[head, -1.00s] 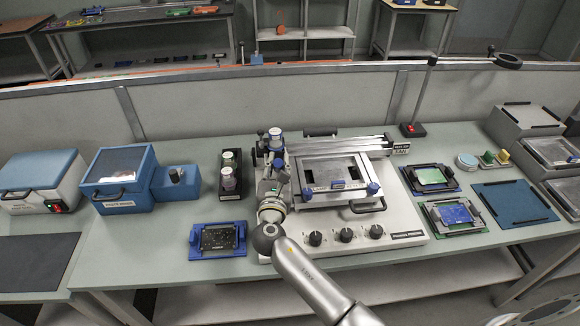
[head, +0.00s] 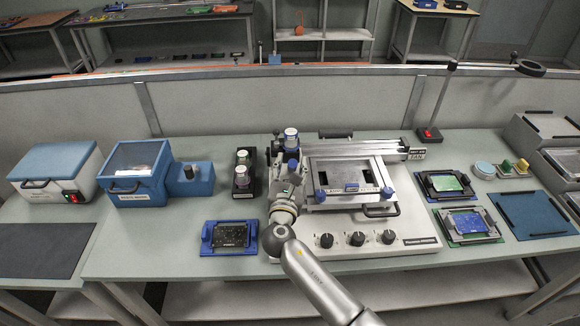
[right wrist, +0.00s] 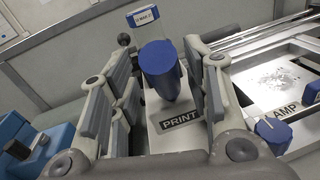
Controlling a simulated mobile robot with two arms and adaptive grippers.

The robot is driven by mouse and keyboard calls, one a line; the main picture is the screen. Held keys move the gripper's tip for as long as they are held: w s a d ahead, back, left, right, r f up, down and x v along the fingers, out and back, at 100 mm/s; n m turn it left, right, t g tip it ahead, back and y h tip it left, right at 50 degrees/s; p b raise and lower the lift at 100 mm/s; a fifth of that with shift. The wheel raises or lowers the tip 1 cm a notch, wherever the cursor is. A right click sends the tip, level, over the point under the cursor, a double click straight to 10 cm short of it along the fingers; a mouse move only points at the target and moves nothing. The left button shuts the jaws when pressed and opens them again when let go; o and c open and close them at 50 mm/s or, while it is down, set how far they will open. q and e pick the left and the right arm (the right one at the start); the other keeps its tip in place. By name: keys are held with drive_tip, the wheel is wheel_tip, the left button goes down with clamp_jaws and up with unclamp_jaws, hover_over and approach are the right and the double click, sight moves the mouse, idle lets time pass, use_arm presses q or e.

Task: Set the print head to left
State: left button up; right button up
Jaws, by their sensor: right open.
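The stencil printer (head: 410,243) stands mid-bench, with a rail (head: 360,148) along its back. The print head (head: 291,145), with a blue knob and pale cap, is at the rail's left end. In the right wrist view a blue knob (right wrist: 160,68) rises above a plate labelled PRINT (right wrist: 180,119). My right gripper (right wrist: 165,95) is open, its fingers on either side of the knob; contact cannot be told. In the head view my right gripper (head: 287,183) is at the printer's left side, partly hiding it. My left gripper is not in view.
Left of the printer are a black holder with two jars (head: 243,180), a blue-framed board (head: 230,237) and a blue machine (head: 135,172). The printer's clamp frame (head: 350,200) is close right of my gripper. Board fixtures (head: 446,185) stand farther right.

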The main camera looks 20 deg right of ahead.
drive_tip(key=v, duration=1.1)
drive_tip(key=shift+s+a, duration=0.25)
drive_tip(key=shift+s, duration=0.1)
